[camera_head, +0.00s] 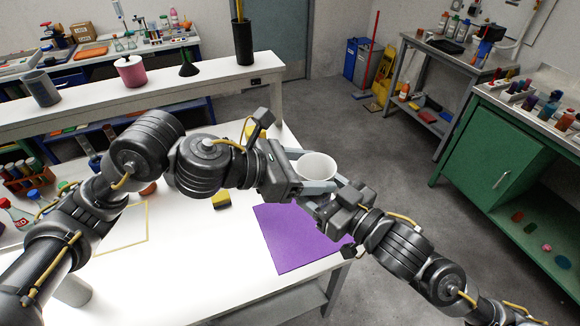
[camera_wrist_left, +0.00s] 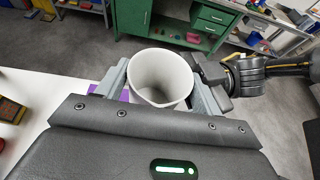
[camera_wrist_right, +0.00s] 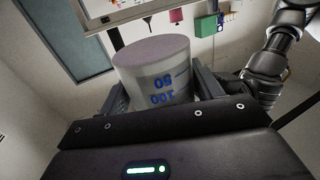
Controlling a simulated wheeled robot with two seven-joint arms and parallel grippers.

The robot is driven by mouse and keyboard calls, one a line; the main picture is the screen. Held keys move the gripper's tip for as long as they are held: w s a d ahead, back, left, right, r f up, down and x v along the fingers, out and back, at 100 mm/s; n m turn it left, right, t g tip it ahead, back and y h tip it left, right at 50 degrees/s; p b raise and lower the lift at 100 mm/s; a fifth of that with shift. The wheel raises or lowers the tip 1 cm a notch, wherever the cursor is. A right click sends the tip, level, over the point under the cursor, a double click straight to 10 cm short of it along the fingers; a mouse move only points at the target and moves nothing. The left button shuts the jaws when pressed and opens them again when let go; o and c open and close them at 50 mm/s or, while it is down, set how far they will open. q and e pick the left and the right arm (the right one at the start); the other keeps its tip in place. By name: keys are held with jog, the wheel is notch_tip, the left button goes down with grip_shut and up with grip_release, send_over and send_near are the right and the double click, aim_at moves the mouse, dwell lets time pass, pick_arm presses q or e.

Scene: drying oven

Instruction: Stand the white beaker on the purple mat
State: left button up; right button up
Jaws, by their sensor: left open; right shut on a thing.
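The white beaker (camera_head: 317,164) is held in the air, roughly upright with its open top up, beyond the far right part of the purple mat (camera_head: 292,242). My right gripper (camera_head: 334,192) is shut on it from the right. My left gripper (camera_head: 307,172) is open, its fingers on either side of the beaker. In the left wrist view the beaker (camera_wrist_left: 160,78) stands between the left fingers, and a strip of the mat (camera_wrist_left: 124,95) shows behind. In the right wrist view the beaker (camera_wrist_right: 158,72) appears base-up, with blue markings. The grippers hide part of its wall.
The mat lies at the right end of the white table (camera_head: 190,270). A yellow and black block (camera_head: 221,200) lies left of it. A raised white shelf (camera_head: 150,100) with several containers runs along the back. A green cabinet (camera_head: 480,160) stands apart at right.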

pick_arm(q)
jog(key=shift+w+d+f, duration=0.15)
jog(key=shift+d+f, duration=0.1)
jog(key=shift+d, duration=0.25)
jog(key=c, duration=0.6)
jog(key=shift+c, duration=0.6)
pick_arm(e)
jog(key=o, duration=1)
jog(key=shift+o, duration=0.2)
